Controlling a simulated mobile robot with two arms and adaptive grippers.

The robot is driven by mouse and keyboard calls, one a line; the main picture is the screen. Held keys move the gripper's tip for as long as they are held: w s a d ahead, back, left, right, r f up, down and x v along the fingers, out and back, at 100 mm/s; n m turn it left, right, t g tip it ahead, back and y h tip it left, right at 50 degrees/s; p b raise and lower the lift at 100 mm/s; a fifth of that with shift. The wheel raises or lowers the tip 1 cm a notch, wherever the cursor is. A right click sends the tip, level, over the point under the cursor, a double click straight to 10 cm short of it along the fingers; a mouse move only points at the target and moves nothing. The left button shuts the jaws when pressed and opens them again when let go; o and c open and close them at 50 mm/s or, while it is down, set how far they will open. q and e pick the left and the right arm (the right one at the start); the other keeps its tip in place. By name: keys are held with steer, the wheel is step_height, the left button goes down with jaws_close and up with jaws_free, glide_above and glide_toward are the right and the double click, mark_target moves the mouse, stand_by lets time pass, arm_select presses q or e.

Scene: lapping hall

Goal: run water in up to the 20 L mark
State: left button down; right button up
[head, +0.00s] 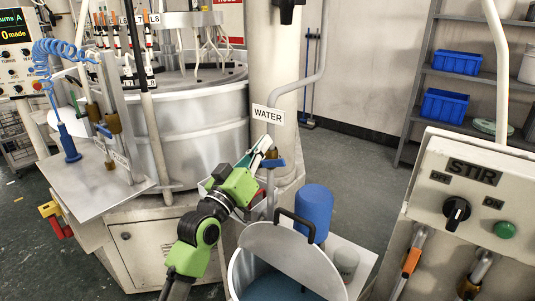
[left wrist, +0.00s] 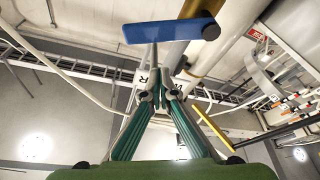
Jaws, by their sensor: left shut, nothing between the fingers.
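A pipe with a WATER sign (head: 268,114) comes down beside the pale column. A blue valve lever (head: 275,163) sits on it below the sign. In the left wrist view the lever (left wrist: 165,31) lies crosswise just beyond my fingertips, with a brass part behind it. My left gripper (head: 262,151) is shut and empty, close to the lever; I cannot tell whether it touches. It also shows in the left wrist view (left wrist: 162,88). Below stands a round tank (head: 240,280) with its grey lid (head: 290,252) part open and bluish liquid (head: 275,287) inside. No litre mark is legible. My right gripper is out of view.
A blue cylinder (head: 314,212) and a pale cup (head: 346,261) stand beside the tank. The STIR panel (head: 472,190) is at right. A large lapping machine (head: 200,125) fills the left. Shelves with blue bins (head: 446,105) stand behind open floor.

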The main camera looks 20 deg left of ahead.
mark_target(275, 164)
arm_select(q)
steer(key=f, duration=0.1)
steer(key=d+f, duration=0.1)
steer(key=f, duration=0.1)
steer(key=shift+s+d+f, duration=0.2)
steer(key=shift+s+f, duration=0.15)
steer(key=shift+s, duration=0.05)
steer(key=shift+f, duration=0.1)
steer(key=m+b, duration=0.1)
steer(key=f+m+h+b, duration=0.1)
steer(key=m+b, duration=0.1)
steer(key=shift+s+d+f+m+h, duration=0.2)
steer(key=shift+d+m+h, duration=0.1)
steer(key=shift+m, duration=0.1)
steer(key=shift+d+f+m+h+b, duration=0.1)
steer(key=shift+f+m+h+b, duration=0.1)
steer(key=shift+m+h+b, duration=0.35)
steer(key=shift+d+f+m+p, duration=0.1)
steer(key=shift+m+p, duration=0.15)
steer(key=shift+p, duration=0.05)
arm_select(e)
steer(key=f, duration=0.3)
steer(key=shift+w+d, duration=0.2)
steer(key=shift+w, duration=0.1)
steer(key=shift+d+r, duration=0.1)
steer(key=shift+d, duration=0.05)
